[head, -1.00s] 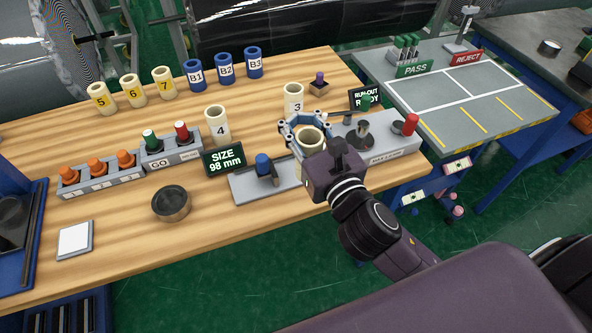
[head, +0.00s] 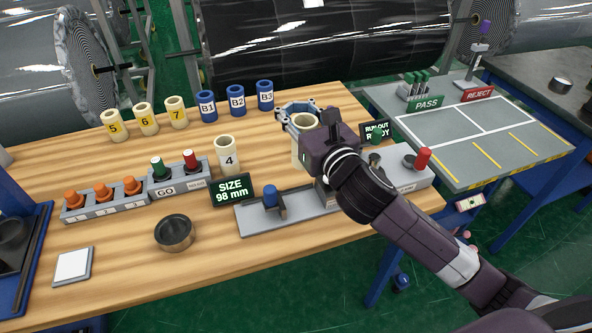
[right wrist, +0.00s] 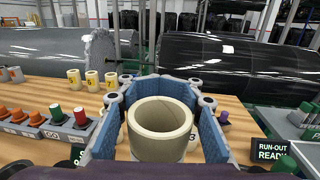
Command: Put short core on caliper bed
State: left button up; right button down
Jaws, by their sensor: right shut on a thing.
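My right gripper (head: 298,118) has its blue-padded fingers closed around a cream core (head: 301,150). In the right wrist view the core (right wrist: 160,128) stands upright between the pads, open end up; no number shows on it. My gripper is beyond the grey caliper bed (head: 300,222), which has a blue-capped part (head: 270,196) and stands by the "SIZE 98 mm" display (head: 233,189). Nothing lies on the bed's bare front part. The far right part of the bed area is partly hidden by my arm. My left gripper is out of view.
Core 4 (head: 227,155) stands left of my gripper. Cores 5, 6 and 7 (head: 176,112) and blue B1 to B3 (head: 237,99) line the back. A dark ring (head: 174,233) lies in front. The run-out unit with its red knob (head: 422,160) is right of my arm.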

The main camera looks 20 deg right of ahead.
notch_tip(320, 180, down, 15)
jog(key=b, duration=0.1)
jog(key=shift+r+b, duration=0.2)
jog(key=shift+b, duration=0.2)
jog(key=c, duration=2.1)
grip_release()
jog(key=shift+f, duration=0.2)
jog(key=o, duration=0.8)
